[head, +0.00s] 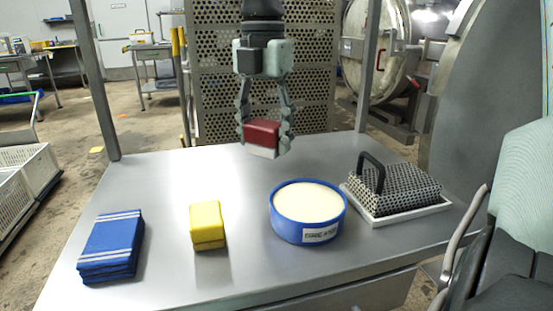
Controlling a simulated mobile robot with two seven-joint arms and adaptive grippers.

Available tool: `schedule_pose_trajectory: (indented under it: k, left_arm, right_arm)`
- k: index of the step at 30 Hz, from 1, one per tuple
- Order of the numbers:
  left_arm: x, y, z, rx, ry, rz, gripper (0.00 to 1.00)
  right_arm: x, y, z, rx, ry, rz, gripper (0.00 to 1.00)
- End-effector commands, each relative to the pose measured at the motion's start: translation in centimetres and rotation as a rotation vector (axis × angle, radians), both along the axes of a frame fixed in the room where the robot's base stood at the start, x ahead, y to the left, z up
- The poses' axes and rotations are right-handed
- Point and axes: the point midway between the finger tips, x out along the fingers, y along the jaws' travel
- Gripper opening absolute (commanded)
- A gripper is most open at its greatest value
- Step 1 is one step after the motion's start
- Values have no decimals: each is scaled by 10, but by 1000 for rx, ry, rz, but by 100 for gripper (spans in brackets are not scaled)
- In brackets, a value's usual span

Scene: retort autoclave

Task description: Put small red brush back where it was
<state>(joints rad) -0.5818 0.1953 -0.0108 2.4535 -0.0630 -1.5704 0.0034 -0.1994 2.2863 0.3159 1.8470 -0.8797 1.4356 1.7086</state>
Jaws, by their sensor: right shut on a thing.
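The small red brush (262,132) has a red block body with a pale underside. My right gripper (265,130) comes down from the top of the head view and is shut on the brush. It holds the brush in the air above the far part of the grey metal table (170,240). The brush looks roughly level and apart from the tabletop. My left gripper is not in view.
On the table are folded blue cloths (112,245), a yellow block (207,225), a blue round tub with cream contents (307,212) and a meshed dark block with a handle (395,188) on a white tray. Metal posts (97,90) rise at the table's back. The back-left tabletop is clear.

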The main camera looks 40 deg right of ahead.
Motion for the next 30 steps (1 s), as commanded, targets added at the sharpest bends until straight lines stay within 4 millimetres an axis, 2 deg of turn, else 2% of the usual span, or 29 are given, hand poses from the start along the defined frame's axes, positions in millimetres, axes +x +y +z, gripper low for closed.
schedule_pose_trajectory:
  k: [3,9,14,18,21,30]
  left_arm:
    - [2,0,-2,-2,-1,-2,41]
    - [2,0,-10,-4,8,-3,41]
    - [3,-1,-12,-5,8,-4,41]
    - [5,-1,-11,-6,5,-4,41]
    - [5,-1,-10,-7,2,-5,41]
    - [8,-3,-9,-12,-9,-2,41]
  right_arm:
    - [8,-24,-15,5,1,-2,29]
    - [15,-45,-28,0,0,0,29]
    - [15,-47,-39,0,2,2,29]
    - [14,-47,-61,1,3,2,29]
    - [15,-47,-69,0,-1,1,29]
    - [15,-47,-70,-2,-2,1,29]
